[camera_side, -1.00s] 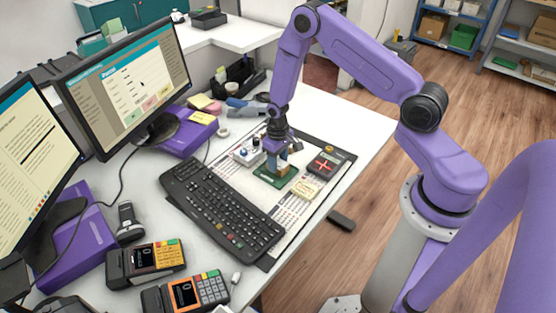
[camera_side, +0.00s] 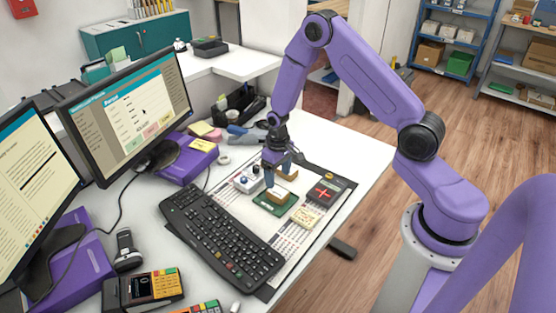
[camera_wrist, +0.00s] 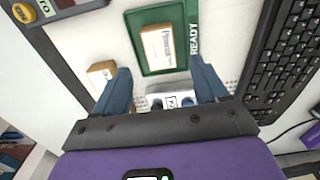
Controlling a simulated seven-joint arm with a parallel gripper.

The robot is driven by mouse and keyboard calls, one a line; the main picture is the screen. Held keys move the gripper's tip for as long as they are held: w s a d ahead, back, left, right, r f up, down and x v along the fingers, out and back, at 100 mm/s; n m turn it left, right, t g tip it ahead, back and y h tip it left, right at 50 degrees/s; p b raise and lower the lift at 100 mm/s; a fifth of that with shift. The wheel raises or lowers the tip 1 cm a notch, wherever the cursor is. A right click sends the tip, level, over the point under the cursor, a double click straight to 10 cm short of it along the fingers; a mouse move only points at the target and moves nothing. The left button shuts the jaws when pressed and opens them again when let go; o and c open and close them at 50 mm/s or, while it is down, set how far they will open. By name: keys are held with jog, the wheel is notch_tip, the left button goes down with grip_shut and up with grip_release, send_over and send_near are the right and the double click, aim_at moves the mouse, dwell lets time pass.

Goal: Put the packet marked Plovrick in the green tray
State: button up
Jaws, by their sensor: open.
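The green tray (camera_side: 265,209) lies on the desk mat and holds a small tan packet with a white label (camera_side: 277,197). In the wrist view the tray (camera_wrist: 134,32) is marked READY. The packet (camera_wrist: 158,46) lies flat inside it; its label print is too small to read with certainty. My gripper (camera_side: 281,173) is open and empty, above the mat just behind the tray in the side view. In the wrist view its blue fingers (camera_wrist: 162,82) are spread wide, apart from the packet.
A brown box (camera_wrist: 101,73) lies beside the left finger in the wrist view. A white block with knobs (camera_side: 247,180) stands left of the gripper. A cream packet (camera_side: 305,216), a dark device with a red cross (camera_side: 324,191) and the keyboard (camera_side: 222,238) surround the tray.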

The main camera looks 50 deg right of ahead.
aim_at(278, 191)
notch_tip(278, 191, up, 6)
jog(key=s+a+r+n, duration=0.6)
jog(key=s+a+r, duration=0.5)
jog(key=s+r+n, duration=0.3)
jog(key=s, duration=0.6)
jog(key=s+r+n, duration=0.3)
jog(key=s, duration=0.7)
jog(key=shift+d+r, duration=0.2)
jog(key=shift+r, duration=0.05)
